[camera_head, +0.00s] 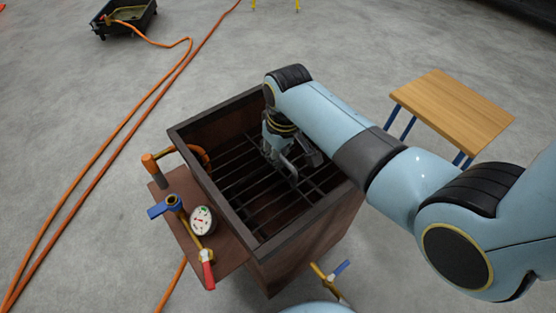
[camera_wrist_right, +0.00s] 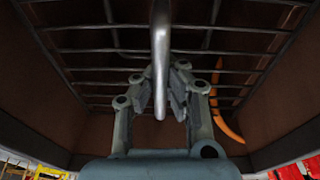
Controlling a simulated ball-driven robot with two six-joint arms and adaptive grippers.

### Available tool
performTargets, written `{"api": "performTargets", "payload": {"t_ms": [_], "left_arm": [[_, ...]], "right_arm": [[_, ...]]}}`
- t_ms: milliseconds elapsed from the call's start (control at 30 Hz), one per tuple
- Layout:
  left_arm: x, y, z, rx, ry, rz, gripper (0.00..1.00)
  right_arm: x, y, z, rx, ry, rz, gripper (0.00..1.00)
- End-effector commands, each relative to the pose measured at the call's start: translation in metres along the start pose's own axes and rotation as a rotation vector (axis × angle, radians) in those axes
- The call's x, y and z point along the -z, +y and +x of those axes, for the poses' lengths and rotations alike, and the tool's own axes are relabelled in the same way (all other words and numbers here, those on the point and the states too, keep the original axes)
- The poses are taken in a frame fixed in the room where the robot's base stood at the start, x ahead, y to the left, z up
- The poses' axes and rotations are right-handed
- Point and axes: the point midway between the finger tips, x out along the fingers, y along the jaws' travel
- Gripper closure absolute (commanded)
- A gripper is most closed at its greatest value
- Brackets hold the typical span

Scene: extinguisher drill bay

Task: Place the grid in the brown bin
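The grid (camera_head: 240,181) is a dark rack of parallel bars lying inside the brown bin (camera_head: 312,236), below its rim. Its bars also show in the right wrist view (camera_wrist_right: 110,50). My right gripper (camera_head: 296,168) reaches down into the bin over the grid. In the right wrist view its fingers (camera_wrist_right: 162,90) are apart, on either side of a grey metal rod (camera_wrist_right: 160,55) that looks like a handle. Gaps show beside the rod, so I see no firm grip. My left gripper is not in view.
A side shelf on the bin carries a gauge (camera_head: 202,220), a blue valve handle (camera_head: 160,209) and a red one (camera_head: 207,272). A wooden table (camera_head: 452,108) stands at right. Orange hoses (camera_head: 105,150) cross the floor at left towards a black tray (camera_head: 126,25).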

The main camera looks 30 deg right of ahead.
Motion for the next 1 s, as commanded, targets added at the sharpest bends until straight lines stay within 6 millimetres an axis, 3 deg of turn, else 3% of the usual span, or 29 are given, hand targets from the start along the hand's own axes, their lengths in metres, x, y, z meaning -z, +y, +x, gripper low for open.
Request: {"api": "performTargets", "payload": {"t_ms": [67,433,667,1000], "left_arm": [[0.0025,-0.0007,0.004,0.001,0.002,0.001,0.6],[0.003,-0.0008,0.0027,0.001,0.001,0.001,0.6],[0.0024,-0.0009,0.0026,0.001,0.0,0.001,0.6],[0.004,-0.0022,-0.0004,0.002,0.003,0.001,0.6]], "right_arm": [[0.0002,0.0002,0.0084,0.0,0.003,0.0,1.0],[0.0005,0.0002,0.0093,-0.001,0.004,0.0,1.0],[-0.0011,-0.0001,0.0098,0.0,0.001,0.0,0.71],[-0.0002,0.0,0.003,0.0,0.002,0.0,0.71]]}}
